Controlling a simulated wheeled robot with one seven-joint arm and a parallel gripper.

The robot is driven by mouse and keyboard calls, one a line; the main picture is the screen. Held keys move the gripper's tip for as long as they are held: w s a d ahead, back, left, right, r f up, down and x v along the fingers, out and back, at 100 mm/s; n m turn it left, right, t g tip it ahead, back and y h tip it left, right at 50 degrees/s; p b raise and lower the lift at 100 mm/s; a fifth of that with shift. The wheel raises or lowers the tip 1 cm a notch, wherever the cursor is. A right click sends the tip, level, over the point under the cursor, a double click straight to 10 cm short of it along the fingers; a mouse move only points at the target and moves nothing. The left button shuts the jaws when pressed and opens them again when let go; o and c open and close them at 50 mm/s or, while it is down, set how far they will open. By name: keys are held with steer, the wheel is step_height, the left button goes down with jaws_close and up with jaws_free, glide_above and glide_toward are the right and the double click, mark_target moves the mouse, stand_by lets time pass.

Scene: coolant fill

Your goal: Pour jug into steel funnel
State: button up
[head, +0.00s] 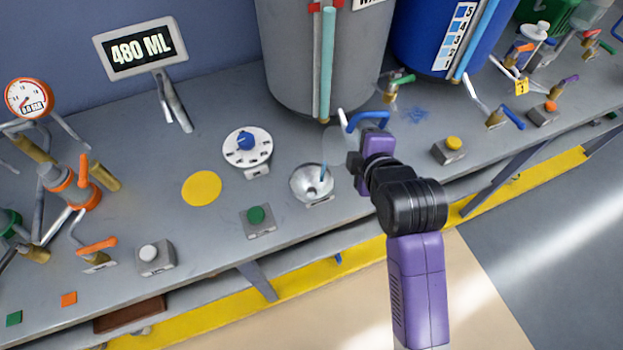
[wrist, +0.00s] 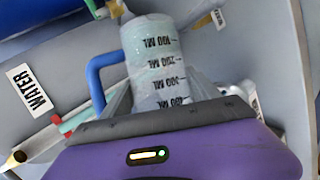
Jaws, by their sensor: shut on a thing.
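The steel funnel (head: 311,183) sits on the grey bench, left of my gripper. The jug (head: 337,140) is a pale, see-through vessel with a blue handle, held tilted above and just right of the funnel. The liquid level inside is hard to tell.
A display (head: 141,47) reads 480 ML. A large grey tank (head: 290,60) and a blue tank (head: 425,35) stand behind. A dial (head: 246,150), a green button (head: 257,216) and a yellow disc (head: 201,188) lie left of the funnel. A yellow button (head: 452,145) is at right.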

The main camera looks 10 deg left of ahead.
mark_target(343, 151)
steer(key=shift+s+a+f+n+t+h+b, duration=0.25)
steer(key=shift+s+a+n+t+h+b, duration=0.2)
steer(key=shift+s+a, duration=0.3)
jaws_close()
stand_by(0.6)
steer(key=shift+s+a+f+n+t+h+b, duration=0.1)
steer(key=shift+a+f+n+t+h+b, duration=0.25)
steer(key=shift+n, duration=0.2)
stand_by(0.7)
steer(key=shift+a+r+t, duration=0.15)
steer(key=shift+t, duration=0.15)
